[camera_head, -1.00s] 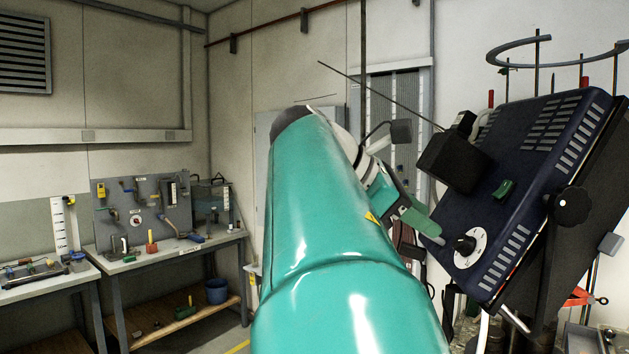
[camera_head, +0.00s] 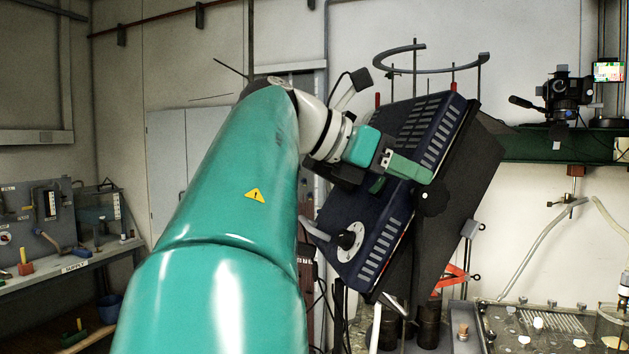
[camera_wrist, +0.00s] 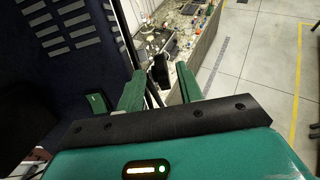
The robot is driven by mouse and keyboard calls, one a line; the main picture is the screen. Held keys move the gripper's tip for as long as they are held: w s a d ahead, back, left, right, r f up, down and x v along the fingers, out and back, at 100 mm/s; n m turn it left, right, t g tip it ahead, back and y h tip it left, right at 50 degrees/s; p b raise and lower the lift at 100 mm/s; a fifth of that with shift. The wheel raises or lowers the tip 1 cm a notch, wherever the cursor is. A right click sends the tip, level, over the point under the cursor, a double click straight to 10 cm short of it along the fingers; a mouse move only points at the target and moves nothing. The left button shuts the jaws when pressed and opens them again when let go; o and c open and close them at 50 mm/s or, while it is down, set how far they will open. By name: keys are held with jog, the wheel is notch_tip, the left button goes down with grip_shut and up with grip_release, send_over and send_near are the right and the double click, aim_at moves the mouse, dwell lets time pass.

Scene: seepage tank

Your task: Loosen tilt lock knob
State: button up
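The tilt lock knob (camera_head: 433,198) is a black, lobed knob on the right side of the tilted dark blue box (camera_head: 373,222). My gripper (camera_head: 428,174) is just above the knob in the head view, its green fingers pointing right. In the wrist view, my gripper's two green fingers (camera_wrist: 160,72) are apart, with a dark shape in the gap that looks like the knob. I cannot tell whether the fingers touch it. The blue box with pale slots also fills the left of the wrist view (camera_wrist: 60,45).
The box carries a white dial (camera_head: 349,240) and a curved metal rail (camera_head: 430,62) stands above it. Orange-handled pliers (camera_head: 455,278) hang below right. A cluttered bench (camera_head: 530,320) lies below. Open floor (camera_wrist: 250,60) shows at right in the wrist view.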

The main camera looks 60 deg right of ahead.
aim_at(434, 183)
jog(key=x, duration=0.5)
jog(key=shift+s+d+f, duration=0.15)
jog(key=shift+s, duration=0.05)
grip_shut()
